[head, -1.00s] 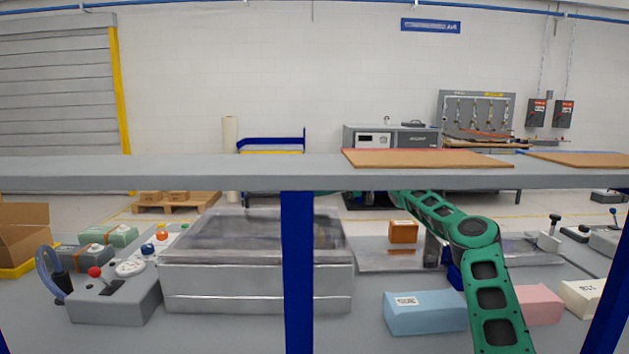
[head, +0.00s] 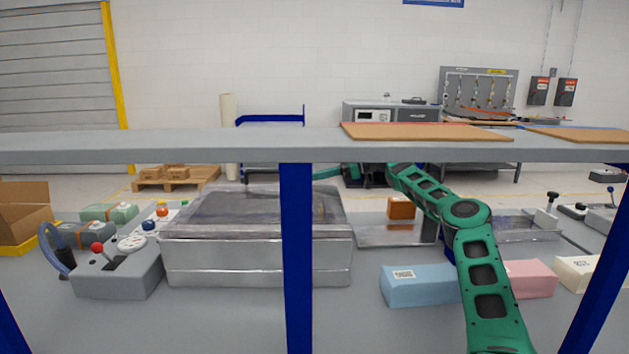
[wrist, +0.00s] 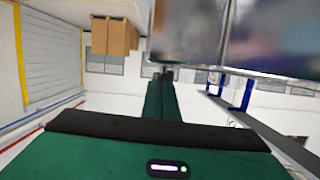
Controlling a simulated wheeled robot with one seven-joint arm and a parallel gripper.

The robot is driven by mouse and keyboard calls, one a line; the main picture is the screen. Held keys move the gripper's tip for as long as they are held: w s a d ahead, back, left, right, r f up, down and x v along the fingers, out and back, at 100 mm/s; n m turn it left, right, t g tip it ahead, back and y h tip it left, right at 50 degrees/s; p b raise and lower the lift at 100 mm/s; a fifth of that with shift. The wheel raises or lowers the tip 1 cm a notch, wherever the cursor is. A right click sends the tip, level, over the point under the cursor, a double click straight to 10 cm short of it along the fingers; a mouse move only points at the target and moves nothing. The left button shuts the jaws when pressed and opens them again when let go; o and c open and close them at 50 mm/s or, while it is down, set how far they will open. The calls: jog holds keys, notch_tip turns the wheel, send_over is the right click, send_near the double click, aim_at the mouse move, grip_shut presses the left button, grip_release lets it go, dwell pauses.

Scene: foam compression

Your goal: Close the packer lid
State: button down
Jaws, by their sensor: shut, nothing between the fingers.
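The packer (head: 225,260) is a grey metal box on the bench, left of centre in the head view, partly hidden by a blue post. Its lid (head: 240,205) has a metal frame and a dark, glossy panel and lies low over the box. I cannot tell whether it is fully down. In the wrist view a glossy panel with a metal edge (wrist: 280,75) fills the upper right. My gripper (wrist: 164,73) is shut and empty, its tips close to that edge; contact cannot be told. In the head view my green arm reaches behind the lid's right side.
A shelf (head: 200,147) on blue posts (head: 297,265) crosses in front. A control box with a red-knobbed lever (head: 120,275) stands left of the packer. Blue (head: 420,287) and pink (head: 530,279) blocks and an orange block (head: 401,208) lie to the right.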

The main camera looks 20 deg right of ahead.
jog(key=shift+w+a+r, duration=0.1)
jog(key=shift+a+r, duration=0.05)
jog(key=shift+r, duration=0.45)
jog(key=shift+w+a+r, duration=0.1)
jog(key=shift+r, duration=0.45)
jog(key=shift+s+d+r, duration=0.15)
jog(key=shift+d+r, duration=0.55)
jog(key=shift+r, duration=0.05)
jog(key=v, duration=0.9)
jog(key=shift+r, duration=0.2)
